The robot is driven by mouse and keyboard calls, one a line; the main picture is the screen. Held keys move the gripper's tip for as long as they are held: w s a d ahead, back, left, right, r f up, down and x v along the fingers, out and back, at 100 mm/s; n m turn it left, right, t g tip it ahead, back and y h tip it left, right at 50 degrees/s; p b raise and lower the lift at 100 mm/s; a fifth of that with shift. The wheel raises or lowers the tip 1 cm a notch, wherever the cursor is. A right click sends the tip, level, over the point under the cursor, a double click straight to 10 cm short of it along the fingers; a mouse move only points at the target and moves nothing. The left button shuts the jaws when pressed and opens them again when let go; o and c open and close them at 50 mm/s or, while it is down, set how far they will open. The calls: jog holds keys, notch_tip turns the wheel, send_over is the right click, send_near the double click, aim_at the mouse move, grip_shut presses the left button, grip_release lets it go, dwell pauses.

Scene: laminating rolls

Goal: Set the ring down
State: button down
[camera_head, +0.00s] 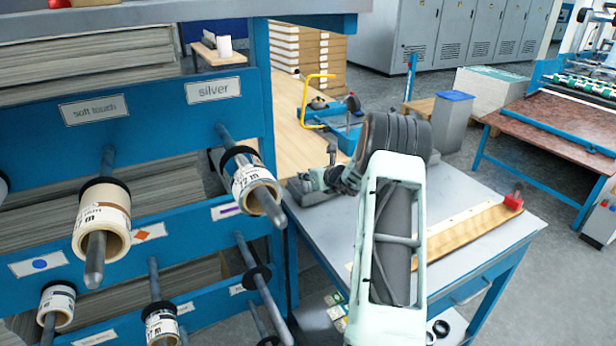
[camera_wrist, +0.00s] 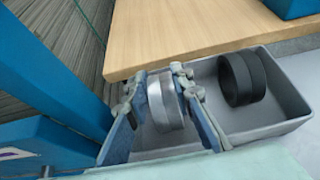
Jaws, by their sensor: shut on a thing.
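In the wrist view my gripper (camera_wrist: 162,88) is shut on a silver-grey ring (camera_wrist: 164,107), with one finger on each side. The ring stands on edge inside the outline of a shallow grey tray (camera_wrist: 268,130). Whether it touches the tray floor, I cannot tell. A black ring (camera_wrist: 236,82) stands to its right in the tray, apart from it. In the head view my arm and gripper largely hide the tray and the held ring.
A blue rack with pegs and film rolls (camera_head: 100,220) stands at the left, close to my gripper. A wooden board (camera_wrist: 190,35) borders the tray's far side. A wooden strip with a red end (camera_head: 470,228) lies on the worktable (camera_head: 490,255) at the right.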

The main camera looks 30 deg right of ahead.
jog(key=shift+f, duration=0.4)
jog(key=c, duration=1.7)
grip_release()
